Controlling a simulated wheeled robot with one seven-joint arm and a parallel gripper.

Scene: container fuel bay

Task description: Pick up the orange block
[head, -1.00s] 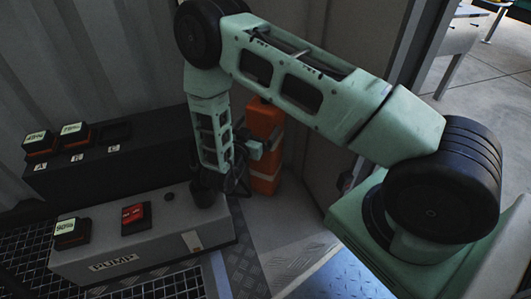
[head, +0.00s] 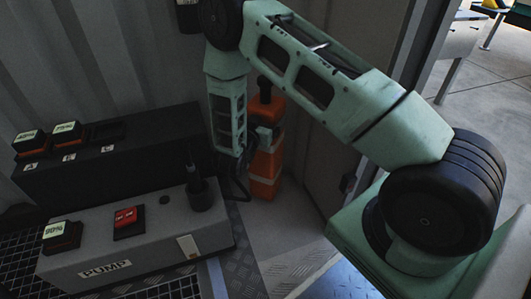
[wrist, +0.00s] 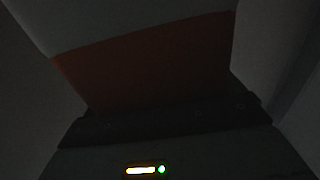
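A tall orange block-like thing (head: 266,164) with a pale grey band stands upright in the corner behind the pump box, with a dark knob on top. My gripper (head: 262,138) is in front of its upper part, partly hidden by my forearm. In the wrist view an orange face (wrist: 150,65) fills the middle, with a paler band above it, very dark. The fingers do not show clearly, so I cannot tell whether they are open or touching it.
The grey pump box (head: 130,262) stands at front left, carrying a red switch (head: 126,220) and a black post (head: 199,190). A black box (head: 150,150) with labelled slots stands behind it. Corrugated wall is at left, a wall panel at right. Floor is clear right of the pump box.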

